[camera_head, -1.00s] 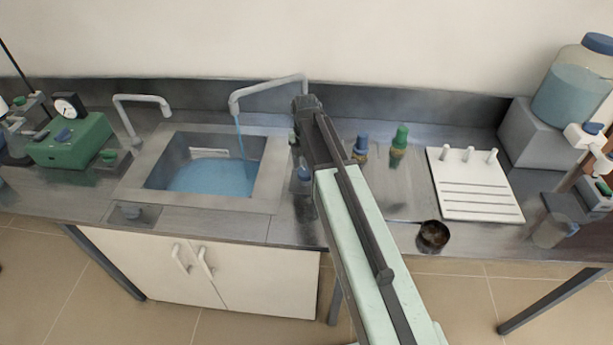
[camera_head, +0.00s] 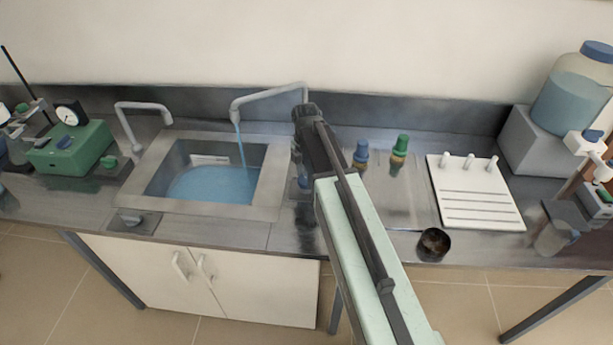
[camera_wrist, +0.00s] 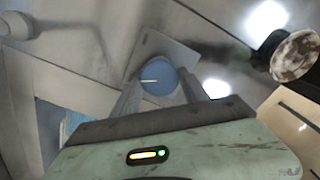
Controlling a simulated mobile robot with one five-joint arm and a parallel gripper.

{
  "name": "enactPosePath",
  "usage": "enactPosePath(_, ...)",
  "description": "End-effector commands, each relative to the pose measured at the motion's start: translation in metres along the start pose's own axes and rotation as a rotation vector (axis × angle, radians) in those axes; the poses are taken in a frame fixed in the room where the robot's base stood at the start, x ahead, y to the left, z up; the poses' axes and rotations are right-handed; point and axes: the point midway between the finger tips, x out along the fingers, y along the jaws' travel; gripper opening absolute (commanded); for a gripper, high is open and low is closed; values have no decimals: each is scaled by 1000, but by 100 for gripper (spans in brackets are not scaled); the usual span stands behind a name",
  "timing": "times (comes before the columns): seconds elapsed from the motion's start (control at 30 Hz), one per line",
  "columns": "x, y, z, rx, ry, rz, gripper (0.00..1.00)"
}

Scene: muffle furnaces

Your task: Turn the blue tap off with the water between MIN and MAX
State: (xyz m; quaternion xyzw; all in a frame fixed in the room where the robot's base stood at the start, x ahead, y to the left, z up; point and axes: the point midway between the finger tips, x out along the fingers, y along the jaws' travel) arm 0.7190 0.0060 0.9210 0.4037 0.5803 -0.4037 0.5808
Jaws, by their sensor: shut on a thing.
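The blue tap's round knob (camera_wrist: 160,78) sits between the two fingers of my gripper (camera_wrist: 161,92) in the wrist view, with a pale mark on its top. My gripper is shut on it. In the head view my wrist hides most of this spot, right of the sink. A thin stream of water (camera_head: 241,150) runs from the right spout (camera_head: 268,93) into the sink basin (camera_head: 270,185). Blue water (camera_head: 212,186) covers the basin floor. A small pale plate (camera_head: 210,160) is on the back wall, just above the water; its marks are too small to read.
Blue-topped (camera_head: 361,152) and green-topped (camera_head: 399,147) fittings stand right of my arm. A white peg board (camera_head: 475,200) and a dark pan (camera_head: 433,243) lie farther right. A second spout (camera_head: 143,107) and a green box with a dial (camera_head: 72,148) are at left.

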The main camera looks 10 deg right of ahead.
Motion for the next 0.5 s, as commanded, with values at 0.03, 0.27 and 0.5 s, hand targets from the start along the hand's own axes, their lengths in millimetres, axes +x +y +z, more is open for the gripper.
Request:
enactPosePath(0.03, 0, -1, 0, 34, -1, -3, 11)
enactPosePath(0.27, 0, -1, 0, 247, -1, -3, 11)
enactPosePath(0.5, 0, 0, 0, 475, 0, -3, 11)
